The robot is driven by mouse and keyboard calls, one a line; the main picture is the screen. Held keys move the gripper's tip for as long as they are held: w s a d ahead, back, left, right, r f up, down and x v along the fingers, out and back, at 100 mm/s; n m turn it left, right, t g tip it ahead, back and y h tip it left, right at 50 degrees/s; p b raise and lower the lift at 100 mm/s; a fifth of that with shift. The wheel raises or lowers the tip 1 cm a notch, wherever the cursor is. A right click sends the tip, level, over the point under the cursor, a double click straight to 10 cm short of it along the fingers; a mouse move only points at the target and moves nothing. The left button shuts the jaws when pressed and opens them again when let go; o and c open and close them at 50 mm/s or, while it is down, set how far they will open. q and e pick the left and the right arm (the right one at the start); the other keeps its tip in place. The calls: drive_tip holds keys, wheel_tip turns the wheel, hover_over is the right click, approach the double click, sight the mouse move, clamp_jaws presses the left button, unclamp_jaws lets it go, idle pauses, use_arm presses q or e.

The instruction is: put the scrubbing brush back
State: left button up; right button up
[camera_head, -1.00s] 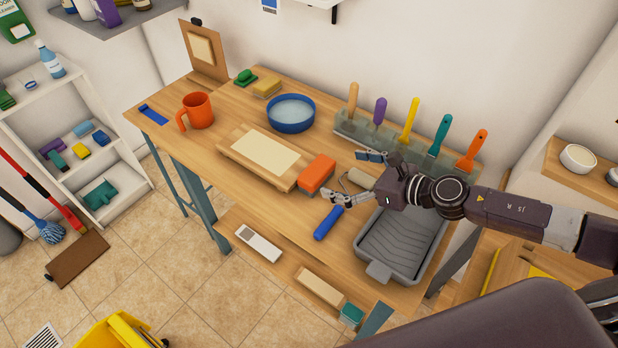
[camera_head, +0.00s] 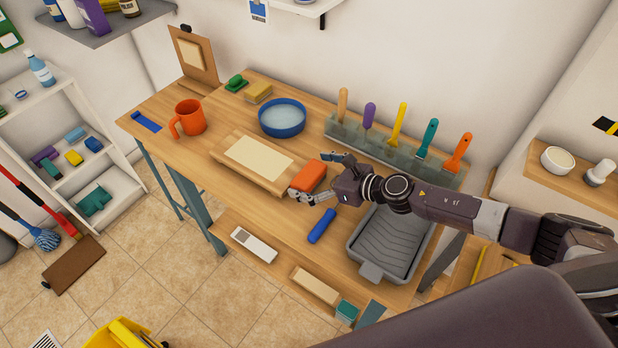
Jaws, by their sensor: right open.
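My right gripper (camera_head: 307,177) is open above the workbench, and its two fingers reach to either side of an orange block (camera_head: 309,174) with a greyish underside. I cannot tell whether the fingers touch it. The block sits beside a wooden board (camera_head: 232,168) with a pale sheet on it. No thing is plainly the scrubbing brush: the orange block may be it, and a small green handled item (camera_head: 237,82) lies at the bench's back left. My left gripper is out of view.
A blue-handled tool (camera_head: 321,226) and a grey paint tray (camera_head: 391,247) lie close to the gripper. A blue bowl (camera_head: 282,119), an orange mug (camera_head: 188,118) and a rack (camera_head: 372,143) of several upright tools stand on the bench. A white shelf (camera_head: 110,172) holds small coloured items at left.

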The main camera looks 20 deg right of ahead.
drive_tip(key=c, duration=1.4)
drive_tip(key=shift+r, duration=0.1)
drive_tip(key=shift+c, duration=0.2)
